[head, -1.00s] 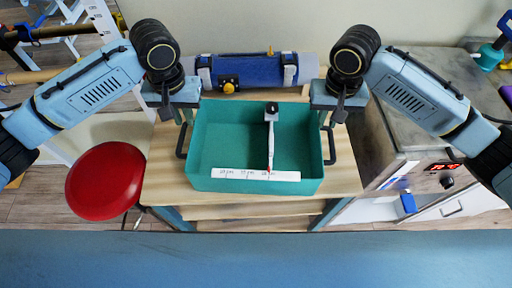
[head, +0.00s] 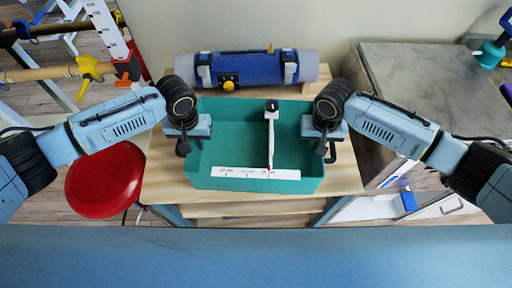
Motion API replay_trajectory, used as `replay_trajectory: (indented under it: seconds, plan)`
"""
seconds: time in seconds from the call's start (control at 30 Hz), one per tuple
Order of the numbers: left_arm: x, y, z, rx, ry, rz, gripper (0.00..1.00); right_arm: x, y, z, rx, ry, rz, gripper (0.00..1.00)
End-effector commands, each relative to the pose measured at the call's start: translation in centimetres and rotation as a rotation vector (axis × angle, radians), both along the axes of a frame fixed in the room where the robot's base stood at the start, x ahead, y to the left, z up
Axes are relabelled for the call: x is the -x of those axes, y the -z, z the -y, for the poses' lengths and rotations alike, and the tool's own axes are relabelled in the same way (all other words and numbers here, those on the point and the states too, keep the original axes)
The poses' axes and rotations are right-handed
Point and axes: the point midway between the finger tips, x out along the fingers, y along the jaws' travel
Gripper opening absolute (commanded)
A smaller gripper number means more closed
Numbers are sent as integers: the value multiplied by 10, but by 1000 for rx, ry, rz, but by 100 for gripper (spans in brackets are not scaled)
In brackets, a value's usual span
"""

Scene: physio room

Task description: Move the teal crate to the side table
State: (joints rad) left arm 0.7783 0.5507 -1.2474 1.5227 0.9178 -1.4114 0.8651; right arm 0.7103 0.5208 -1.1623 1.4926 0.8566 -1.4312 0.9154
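The teal crate (head: 215,160) sits on a light wooden stand (head: 166,178) in the middle of the head view. A white, ruler-like strip and a goniometer-like tool with a dark knob show in it. My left gripper (head: 184,146) is over the crate's left side, hiding the handle there. My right gripper (head: 322,147) is over the right side, where part of the dark right handle (head: 333,152) shows. The gripper bodies hide most of their fingers, so I cannot tell whether they are shut on the handles. No surface is clearly identifiable as the side table.
A blue roll with straps (head: 245,70) lies behind the crate. A grey-topped cabinet (head: 430,85) stands at the right, its top mostly bare. A round red stool seat (head: 105,182) is at the left. A blue padded edge (head: 256,255) crosses the front.

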Motion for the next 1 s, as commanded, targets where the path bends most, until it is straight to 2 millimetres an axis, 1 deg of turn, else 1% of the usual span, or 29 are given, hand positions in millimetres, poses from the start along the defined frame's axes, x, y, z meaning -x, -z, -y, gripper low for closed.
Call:
replay_trajectory:
  seconds: [0.3, 0.4, 0.43, 1.0]
  plan:
    - [0, 2, 0, 0, 0, 0, 15, 0, 2, 0, 1, 0, 0, 15]
    - [0, 2, 0, 0, 0, 0, 2, 0, 2, 0, 1, 0, 0, 2]
    - [0, 2, 0, 0, 0, 0, 0, 0, 2, 0, 1, 0, 0, 0]
    - [0, 1, 0, 1, 0, 1, 0, 0, 1, 0, 1, 0, 0, 0]
